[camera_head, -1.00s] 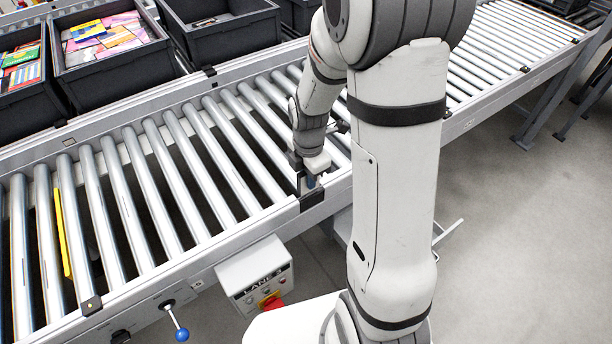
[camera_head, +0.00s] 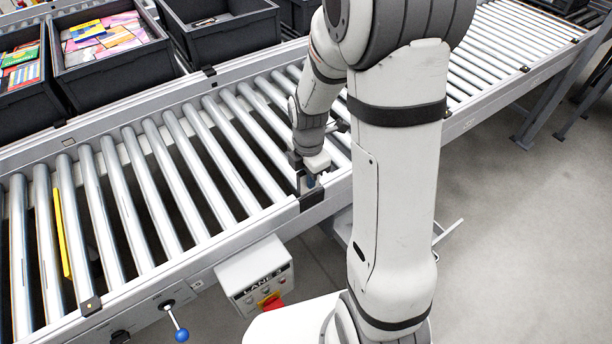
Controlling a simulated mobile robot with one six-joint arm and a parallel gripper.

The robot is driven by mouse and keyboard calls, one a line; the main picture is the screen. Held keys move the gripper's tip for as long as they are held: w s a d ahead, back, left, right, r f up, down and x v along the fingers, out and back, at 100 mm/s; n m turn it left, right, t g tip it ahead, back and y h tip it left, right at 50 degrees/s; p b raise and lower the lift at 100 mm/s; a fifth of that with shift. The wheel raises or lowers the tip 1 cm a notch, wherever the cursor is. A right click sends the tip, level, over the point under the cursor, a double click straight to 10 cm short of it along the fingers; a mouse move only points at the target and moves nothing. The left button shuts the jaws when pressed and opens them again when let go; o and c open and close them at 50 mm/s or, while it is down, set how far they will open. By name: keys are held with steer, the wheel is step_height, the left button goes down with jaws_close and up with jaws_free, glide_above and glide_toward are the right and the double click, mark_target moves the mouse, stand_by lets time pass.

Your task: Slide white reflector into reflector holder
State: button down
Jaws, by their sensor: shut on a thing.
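My gripper (camera_head: 310,180) is at the near rail of the roller conveyor, low over a black bracket (camera_head: 312,199) on that rail. This bracket looks like the reflector holder. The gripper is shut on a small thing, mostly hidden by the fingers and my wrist. A white piece (camera_head: 317,162) shows at the gripper, but I cannot tell whether it is the white reflector or part of the gripper. A small bluish patch shows between the gripper and the bracket. Whether the held thing touches the bracket or sits inside it cannot be told.
The roller conveyor (camera_head: 150,190) runs across the view, with a yellow strip (camera_head: 62,233) between rollers at left. Dark crates (camera_head: 112,45) stand behind.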

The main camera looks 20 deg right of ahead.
steer(key=shift+f, duration=0.1)
stand_by(0.3)
steer(key=shift+f+b, duration=1.65)
steer(key=shift+f, duration=0.35)
steer(key=c, duration=0.9)
jaws_free()
steer(key=shift+r, duration=0.1)
steer(key=shift+w+r+p, duration=0.1)
steer(key=shift+r+p, duration=2.9)
steer(key=shift+r, duration=0.95)
steer(key=shift+r, duration=0.1)
